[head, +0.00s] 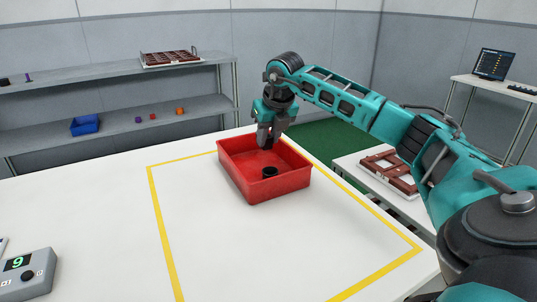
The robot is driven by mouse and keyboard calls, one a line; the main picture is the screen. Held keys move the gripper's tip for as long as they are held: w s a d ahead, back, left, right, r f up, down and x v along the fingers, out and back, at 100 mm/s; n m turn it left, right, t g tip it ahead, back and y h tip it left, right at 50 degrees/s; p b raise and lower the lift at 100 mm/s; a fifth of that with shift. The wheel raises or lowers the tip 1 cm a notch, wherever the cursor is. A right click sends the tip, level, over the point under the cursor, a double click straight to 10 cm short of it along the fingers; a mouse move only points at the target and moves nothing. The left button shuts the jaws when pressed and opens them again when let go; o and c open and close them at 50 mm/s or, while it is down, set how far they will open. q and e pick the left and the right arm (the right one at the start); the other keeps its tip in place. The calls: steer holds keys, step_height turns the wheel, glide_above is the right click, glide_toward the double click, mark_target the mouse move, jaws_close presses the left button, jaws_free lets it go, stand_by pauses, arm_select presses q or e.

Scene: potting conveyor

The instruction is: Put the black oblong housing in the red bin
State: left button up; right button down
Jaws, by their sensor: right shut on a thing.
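The red bin (265,190) stands on the white table, inside the yellow outline near its far side. My right gripper (268,143) is over the back part of the bin, pointing down. It is shut on a small dark thing, which looks like the black oblong housing; the fingers mostly hide it and its shape is hard to make out. A short, round-looking black part (270,171) lies on the bin floor, in front of the gripper and apart from it. My left gripper is not in view.
The white table (85,215) is mostly clear. A grey device with a green "9" (26,272) sits at the front left. Shelves behind hold a blue bin (85,124), small coloured parts and a brown tray (170,58). Another brown tray (392,170) lies on a right-hand side table.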

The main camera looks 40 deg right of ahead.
step_height(320, 180, down, 4)
steer(key=shift+f+b, duration=0.1)
steer(key=shift+b, duration=0.3)
steer(key=shift+f, duration=0.15)
steer(key=c, duration=1.3)
jaws_free()
steer(key=shift+f, duration=0.1)
steer(key=shift+c, duration=0.2)
steer(key=o, duration=0.5)
